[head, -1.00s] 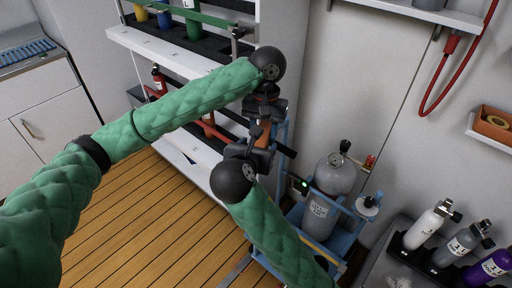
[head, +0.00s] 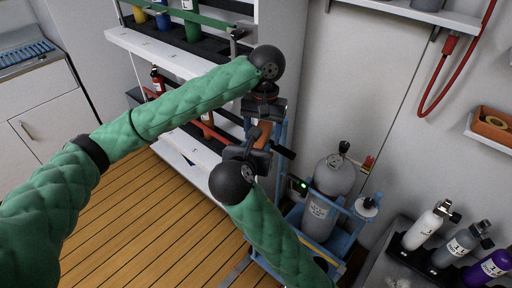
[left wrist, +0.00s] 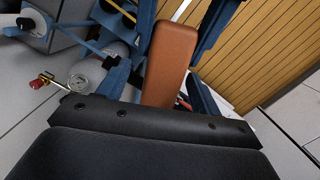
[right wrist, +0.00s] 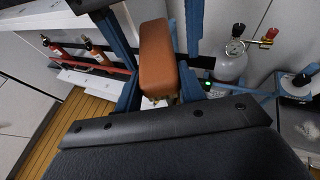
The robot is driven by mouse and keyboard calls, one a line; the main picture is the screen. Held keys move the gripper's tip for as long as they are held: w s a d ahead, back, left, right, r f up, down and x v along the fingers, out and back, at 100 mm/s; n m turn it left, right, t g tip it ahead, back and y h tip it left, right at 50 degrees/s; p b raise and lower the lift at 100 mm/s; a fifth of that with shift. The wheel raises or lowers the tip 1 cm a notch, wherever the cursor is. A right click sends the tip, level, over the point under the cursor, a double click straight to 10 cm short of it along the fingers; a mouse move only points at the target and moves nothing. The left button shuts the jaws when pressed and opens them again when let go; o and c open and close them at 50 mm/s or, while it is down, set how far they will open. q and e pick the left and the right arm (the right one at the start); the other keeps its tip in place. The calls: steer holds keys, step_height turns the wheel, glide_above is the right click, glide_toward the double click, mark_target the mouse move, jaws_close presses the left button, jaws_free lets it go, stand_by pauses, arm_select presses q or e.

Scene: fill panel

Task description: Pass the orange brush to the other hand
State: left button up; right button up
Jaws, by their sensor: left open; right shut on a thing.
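The orange brush (head: 264,137) is mostly hidden between my two grippers in the head view. In the right wrist view the brush (right wrist: 157,58) stands up between the blue fingers, with light bristles at its lower end. My right gripper (head: 256,146) is shut on it from below. My left gripper (head: 264,122) is open, just above and facing the right one. In the left wrist view the brush (left wrist: 171,62) lies between the left gripper's spread blue fingers; I cannot tell whether either touches it.
A grey gas cylinder (head: 320,212) in a blue cart stands just right of my grippers. A white shelf rack (head: 150,45) with bottles is behind them. Small cylinders (head: 425,228) stand at the lower right. Wooden floor (head: 150,225) is open at the left.

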mark_target(263, 129)
arm_select(q)
step_height(263, 129, up, 11)
steer(key=w, duration=0.2)
steer(key=w+a+f+n+t+h, duration=0.1)
steer(key=a+f, duration=0.5)
steer(key=f, duration=0.4)
steer(key=w+a+f+n+t+h, duration=0.1)
steer(key=a+f+n, duration=0.1)
steer(key=a+f, duration=0.6)
steer(key=s+d+f+m+h, duration=0.1)
steer(key=s+d+f, duration=0.2)
steer(key=s+f, duration=0.3)
steer(key=s+d+f+m+t, duration=0.1)
steer(key=s+d+f, duration=0.2)
steer(key=s+f, duration=0.35)
steer(key=s+d+f+m+h, duration=0.1)
steer(key=s+d+f, duration=0.3)
steer(key=s+f, duration=0.25)
steer(key=s+a+f+y, duration=0.1)
steer(key=s+a+f, duration=0.2)
steer(key=s, duration=0.6)
steer(key=s+a+f+y, duration=0.1)
steer(key=s+a+f, duration=0.2)
steer(key=s, duration=0.7)
steer(key=shift+a+t, duration=0.3)
steer(key=shift+a, duration=0.1)
